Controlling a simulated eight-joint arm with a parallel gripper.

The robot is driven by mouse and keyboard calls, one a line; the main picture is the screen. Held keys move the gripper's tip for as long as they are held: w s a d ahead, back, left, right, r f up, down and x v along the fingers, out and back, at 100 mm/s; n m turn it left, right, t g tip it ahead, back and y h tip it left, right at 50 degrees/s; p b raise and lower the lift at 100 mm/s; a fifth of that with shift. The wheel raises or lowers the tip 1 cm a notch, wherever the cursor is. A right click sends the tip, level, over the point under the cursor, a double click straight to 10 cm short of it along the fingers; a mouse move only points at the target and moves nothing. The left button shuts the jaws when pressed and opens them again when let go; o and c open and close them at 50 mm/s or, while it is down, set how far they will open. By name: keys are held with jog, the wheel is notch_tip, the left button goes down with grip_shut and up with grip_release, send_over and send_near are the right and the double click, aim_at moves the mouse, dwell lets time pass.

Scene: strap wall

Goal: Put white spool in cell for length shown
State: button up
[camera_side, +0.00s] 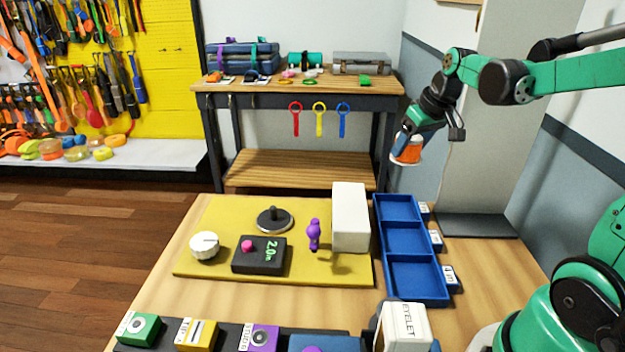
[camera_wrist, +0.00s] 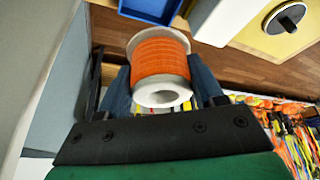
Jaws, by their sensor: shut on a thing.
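My gripper (camera_side: 405,143) is shut on a spool (camera_side: 407,155) with white flanges and orange strap wound on it. It holds the spool in the air above and behind the blue tray (camera_side: 416,279). In the wrist view the spool (camera_wrist: 159,55) sits between the two fingers, with its hollow white end facing the camera. The tray has three cells in a row, all empty. Small white labels (camera_side: 436,240) stand along its right side, too small to read surely.
A white box (camera_side: 350,218) stands just left of the tray. The yellow mat (camera_side: 215,225) also holds a white knob, a black disc stand and a purple piece. A white EYELET box (camera_side: 404,326) stands in front. A bench (camera_side: 300,87) stands behind.

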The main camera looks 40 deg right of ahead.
aim_at(392, 211)
notch_tip(392, 211, down, 13)
jog(key=shift+f, duration=0.1)
dwell(0.4)
jog(key=shift+f, duration=0.15)
jog(key=o, duration=1.1)
jog(key=v, duration=1.2)
jog(key=a+r+n+t+y, duration=0.1)
jog(key=a+n+t, duration=0.1)
jog(key=a, duration=1.4)
jog(key=shift+s+r+n+t, duration=0.2)
jog(key=shift+s+n+t, duration=0.1)
jog(key=shift+n+t, duration=0.1)
